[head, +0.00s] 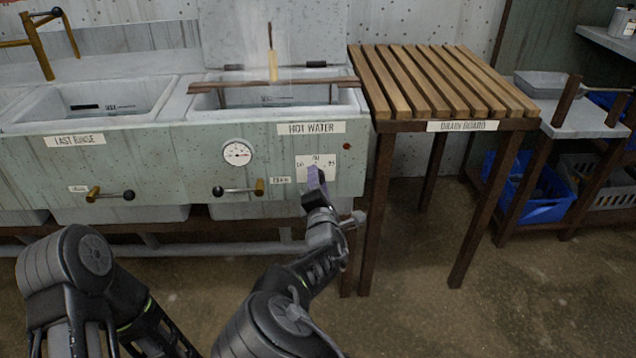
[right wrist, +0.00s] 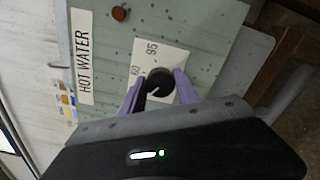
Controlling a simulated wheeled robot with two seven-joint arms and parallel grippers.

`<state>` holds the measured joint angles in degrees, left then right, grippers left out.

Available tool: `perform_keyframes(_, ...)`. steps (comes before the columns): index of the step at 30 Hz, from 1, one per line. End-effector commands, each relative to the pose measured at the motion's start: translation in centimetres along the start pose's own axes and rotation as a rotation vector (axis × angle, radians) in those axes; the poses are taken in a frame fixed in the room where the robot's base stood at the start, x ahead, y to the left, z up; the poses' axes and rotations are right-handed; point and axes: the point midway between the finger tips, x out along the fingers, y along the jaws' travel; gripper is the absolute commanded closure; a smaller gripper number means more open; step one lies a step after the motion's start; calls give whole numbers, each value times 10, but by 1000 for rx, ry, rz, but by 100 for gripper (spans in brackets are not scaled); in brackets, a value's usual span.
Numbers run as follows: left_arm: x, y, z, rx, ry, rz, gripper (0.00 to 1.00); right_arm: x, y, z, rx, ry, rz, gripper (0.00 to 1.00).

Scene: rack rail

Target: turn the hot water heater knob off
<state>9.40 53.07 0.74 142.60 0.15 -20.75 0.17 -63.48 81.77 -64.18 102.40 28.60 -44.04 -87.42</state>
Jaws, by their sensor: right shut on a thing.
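The hot water heater knob (right wrist: 160,79) is a dark round knob on a white dial plate (right wrist: 150,55) marked with numbers, below the HOT WATER label (right wrist: 85,55). In the right wrist view a pale pointer line shows on the knob. My right gripper (right wrist: 160,88) has its lavender fingers on both sides of the knob and is shut on it. In the head view my right gripper (head: 316,176) is at the front of the hot water sink, over the dial plate (head: 318,164), and hides the knob. My left arm shows, but its gripper is out of view.
A red indicator (head: 347,146) sits right of the plate. A round gauge (head: 237,152) and a drain lever (head: 238,189) are on the panel to the left. The wooden drain board (head: 440,85) stands close on the right, its front leg near my right forearm.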

Motion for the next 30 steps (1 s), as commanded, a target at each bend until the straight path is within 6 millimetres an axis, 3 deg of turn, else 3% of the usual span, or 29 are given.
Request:
perform_keyframes(19,2,-1,-1,-1,2,-1,64,0,0,-1,-73,2,1,100)
perform_keyframes(20,2,-1,-1,-1,2,-1,64,0,0,-1,-73,2,1,61)
perform_keyframes(27,2,-1,-1,-1,2,-1,64,0,0,-1,-72,1,0,41)
perform_keyframes(30,2,-1,-1,-1,2,-1,64,0,0,0,-71,1,0,41)
